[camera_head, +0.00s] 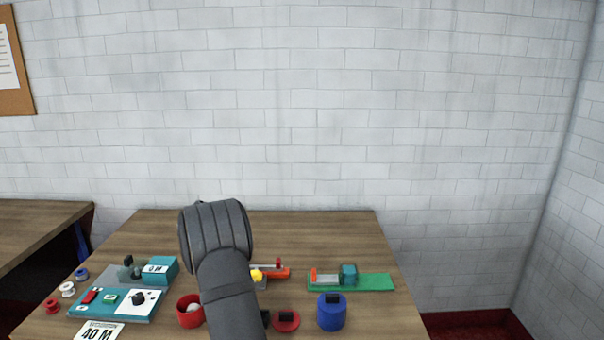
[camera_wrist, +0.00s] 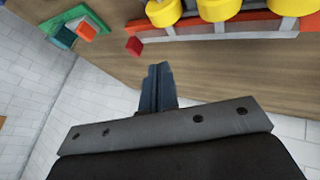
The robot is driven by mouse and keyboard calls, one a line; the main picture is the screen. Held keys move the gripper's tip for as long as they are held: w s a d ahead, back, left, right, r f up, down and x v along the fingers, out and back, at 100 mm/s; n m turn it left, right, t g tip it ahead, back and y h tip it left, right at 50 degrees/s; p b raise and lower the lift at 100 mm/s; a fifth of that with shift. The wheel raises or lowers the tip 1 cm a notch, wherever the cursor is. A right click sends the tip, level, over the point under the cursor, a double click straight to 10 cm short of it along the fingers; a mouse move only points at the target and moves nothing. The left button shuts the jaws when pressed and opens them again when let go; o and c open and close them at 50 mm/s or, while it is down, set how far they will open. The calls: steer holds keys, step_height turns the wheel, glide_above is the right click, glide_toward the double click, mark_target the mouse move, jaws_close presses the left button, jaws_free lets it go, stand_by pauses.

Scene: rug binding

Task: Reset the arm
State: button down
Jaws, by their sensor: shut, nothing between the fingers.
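My gripper (camera_wrist: 157,88) shows in the wrist view with its two dark fingers together and nothing between them. It is apart from the items on the table, with the wooden table top beyond it. In the head view my dark grey arm rises over the middle of the table and hides the gripper.
The wooden table (camera_head: 340,228) holds a teal control panel (camera_head: 97,312), a red cup (camera_head: 186,316), a blue lidded container (camera_head: 331,318) and a green base with blocks (camera_head: 375,282). Yellow knobs (camera_wrist: 219,8) stand near my fingers. The table's back strip is clear, before a white brick wall.

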steer(key=x, duration=0.7)
steer(key=shift+w+d+f, duration=0.1)
steer(key=shift+d+f, duration=0.1)
steer(key=shift+d, duration=1.65)
